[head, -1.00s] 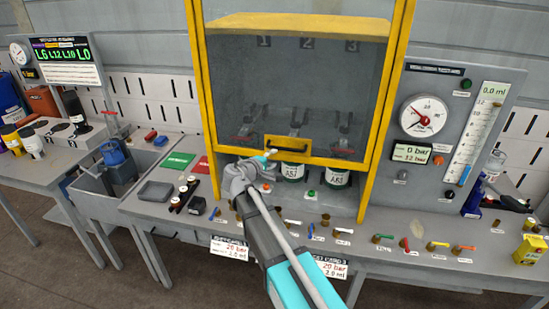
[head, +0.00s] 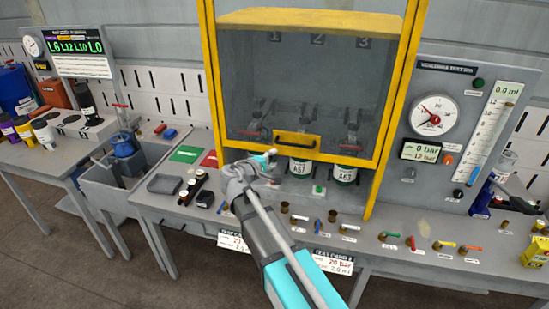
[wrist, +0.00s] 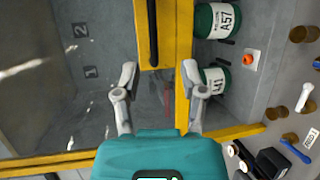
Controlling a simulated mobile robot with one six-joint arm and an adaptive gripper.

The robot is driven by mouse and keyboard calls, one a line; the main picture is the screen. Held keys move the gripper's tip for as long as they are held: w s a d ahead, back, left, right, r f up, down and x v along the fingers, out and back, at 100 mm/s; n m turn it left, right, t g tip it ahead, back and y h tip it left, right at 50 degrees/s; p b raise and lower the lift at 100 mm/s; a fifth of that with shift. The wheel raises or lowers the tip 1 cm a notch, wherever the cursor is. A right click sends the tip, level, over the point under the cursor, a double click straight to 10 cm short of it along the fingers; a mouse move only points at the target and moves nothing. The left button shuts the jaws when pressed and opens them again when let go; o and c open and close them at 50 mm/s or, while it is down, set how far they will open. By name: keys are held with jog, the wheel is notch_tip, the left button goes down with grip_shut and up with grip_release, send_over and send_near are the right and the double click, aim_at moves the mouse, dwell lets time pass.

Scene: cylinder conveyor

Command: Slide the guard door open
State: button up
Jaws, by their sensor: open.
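The guard door is a clear panel in a yellow frame (head: 372,160), standing in front of several fixtures. A black bar handle (head: 297,141) sits on a yellow plate at the door's lower edge. The handle also shows in the wrist view (wrist: 152,32), at the top, ahead of my fingers. My gripper (head: 270,155) is in front of the door, a little left of and below the handle in the head view. In the wrist view my gripper (wrist: 160,75) has its two fingers spread with nothing between them. The fingers appear apart from the handle.
Green-and-white canisters (head: 344,175) stand below the door's lower edge. Small fittings and buttons line the bench (head: 400,225) in front. A gauge panel (head: 455,130) stands at the right. A sink (head: 110,185) and dark tray (head: 165,184) are at the left.

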jog(key=shift+v, duration=1.15)
jog(key=shift+s+d, duration=0.1)
jog(key=s+d+f+m+g+y, duration=0.1)
jog(key=s+d+f+m+g, duration=0.3)
jog(key=d, duration=0.3)
jog(key=s+d+f+m+g+y, duration=0.1)
jog(key=s+d+f+m+g, duration=0.2)
jog(key=d+f, duration=0.35)
jog(key=s+d+f+m+g+y, duration=0.2)
jog(key=s+y, duration=0.2)
jog(key=s, duration=0.2)
jog(key=s+d+f+m+g+y, duration=0.2)
jog(key=s+g+y, duration=0.1)
jog(key=s, duration=0.4)
jog(key=shift+s+d+f+y, duration=0.25)
jog(key=shift+f+y, duration=0.05)
jog(key=shift+y, duration=0.2)
